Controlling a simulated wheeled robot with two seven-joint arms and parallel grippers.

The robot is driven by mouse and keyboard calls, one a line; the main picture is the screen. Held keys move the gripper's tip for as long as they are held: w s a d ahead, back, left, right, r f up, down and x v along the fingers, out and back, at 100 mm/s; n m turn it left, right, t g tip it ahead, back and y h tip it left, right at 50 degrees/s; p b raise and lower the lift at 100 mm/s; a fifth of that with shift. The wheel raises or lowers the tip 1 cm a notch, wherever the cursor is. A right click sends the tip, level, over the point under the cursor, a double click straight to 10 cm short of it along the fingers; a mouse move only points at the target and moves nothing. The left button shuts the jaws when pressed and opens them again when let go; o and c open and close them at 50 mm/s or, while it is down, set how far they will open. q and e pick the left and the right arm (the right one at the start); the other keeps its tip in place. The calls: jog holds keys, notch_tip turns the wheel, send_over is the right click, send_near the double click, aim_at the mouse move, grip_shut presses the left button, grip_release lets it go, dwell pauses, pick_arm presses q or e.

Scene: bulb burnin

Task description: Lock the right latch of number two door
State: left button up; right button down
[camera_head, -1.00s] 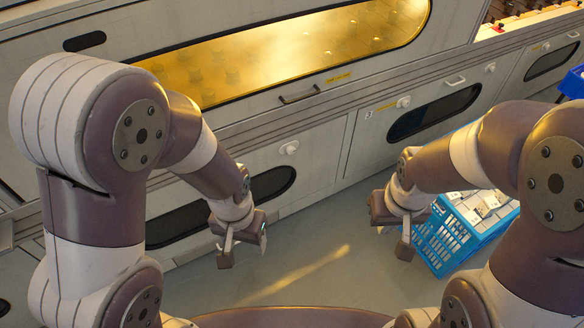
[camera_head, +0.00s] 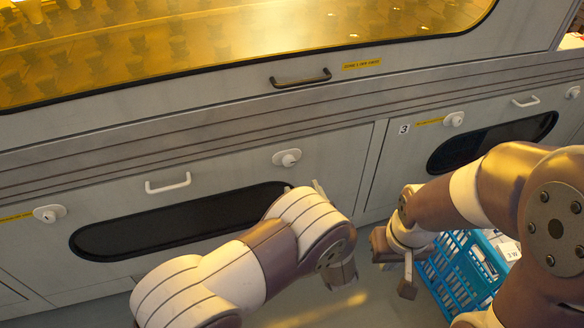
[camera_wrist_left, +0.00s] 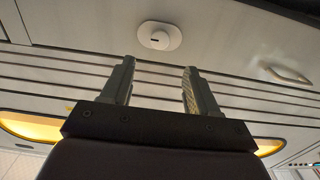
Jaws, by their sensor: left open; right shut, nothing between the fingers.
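The middle lower door has a white handle (camera_head: 168,183), a dark window and a round white latch at each upper corner. Its number is not visible. The right latch (camera_head: 287,158) is a white knob on an oval plate. In the left wrist view, this latch (camera_wrist_left: 160,36) shows a short dark slot lying nearly level. My left gripper (camera_wrist_left: 159,66) is open and empty, its fingers pointing toward the latch, apart from it. In the head view its wrist mostly hides it, below the latch. My right gripper (camera_head: 405,283) is shut and empty, low beside the blue crate.
Door 3 (camera_head: 385,165) is at right, with its own latch (camera_head: 453,119) and handle. The left latch (camera_head: 49,214) is at the middle door's other corner. A dark handle (camera_head: 300,78) sits below the yellow window. The blue crate (camera_head: 440,270) stands on the floor at right.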

aim_at(290, 163)
pick_arm(q)
jog(key=b+x, duration=0.1)
jog(key=x, duration=0.3)
jog(key=b+x, duration=0.2)
jog(key=x, duration=0.3)
jog(key=shift+f, duration=0.25)
jog(key=shift+w+r, duration=0.15)
jog(key=shift+w, duration=0.1)
jog(key=shift+c, duration=0.2)
grip_shut()
